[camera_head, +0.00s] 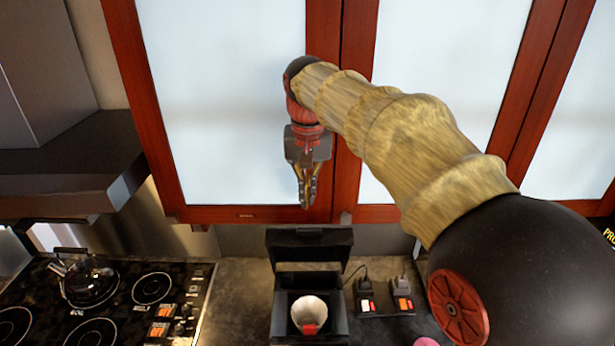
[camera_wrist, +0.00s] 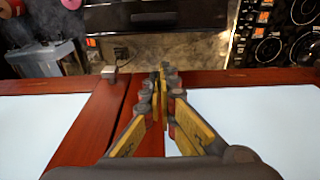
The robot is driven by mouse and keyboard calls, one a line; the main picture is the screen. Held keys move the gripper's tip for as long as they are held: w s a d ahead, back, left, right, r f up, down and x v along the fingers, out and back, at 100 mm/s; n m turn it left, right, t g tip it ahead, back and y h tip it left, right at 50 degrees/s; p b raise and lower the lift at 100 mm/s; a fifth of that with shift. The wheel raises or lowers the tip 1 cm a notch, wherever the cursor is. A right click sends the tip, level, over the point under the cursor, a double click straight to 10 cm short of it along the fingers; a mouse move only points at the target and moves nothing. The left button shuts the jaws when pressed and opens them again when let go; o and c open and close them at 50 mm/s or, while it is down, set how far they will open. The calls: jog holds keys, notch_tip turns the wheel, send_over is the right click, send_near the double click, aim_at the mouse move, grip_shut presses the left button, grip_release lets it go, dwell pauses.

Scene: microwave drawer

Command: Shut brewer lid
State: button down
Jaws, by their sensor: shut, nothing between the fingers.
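The brewer (camera_head: 281,322) is a black box on the counter at the bottom middle of the head view. Its black lid (camera_head: 309,240) stands raised at the back, so the brewer is open. A white cup-like insert (camera_head: 309,312) with a small red part shows inside. My gripper (camera_head: 307,204) hangs pointing down above and behind the lid, in front of the cabinet doors, apart from the brewer. Its fingers are together and empty, also in the wrist view (camera_wrist: 163,72). A dark box shape (camera_wrist: 155,17) at the top of the wrist view may be the brewer; I cannot tell for certain.
Red-framed cabinets (camera_head: 235,100) with pale panels fill the back, close behind my gripper. A stove (camera_head: 105,300) with a kettle (camera_head: 88,280) is at left, under a dark hood (camera_head: 70,165). Plugs and cables (camera_head: 385,298) lie right of the brewer. Counter is bare to its left.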

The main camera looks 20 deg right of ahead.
jog(key=shift+s+a+f, duration=0.2)
jog(key=shift+s+f, duration=0.1)
jog(key=shift+s, duration=0.25)
jog(key=shift+s+a+f, duration=0.2)
jog(key=shift+s+f, duration=0.05)
jog(key=shift+s, duration=0.35)
jog(key=shift+s+a+f, duration=0.2)
jog(key=shift+s+f, duration=0.1)
jog(key=shift+s, duration=0.25)
jog(key=shift+s, duration=0.1)
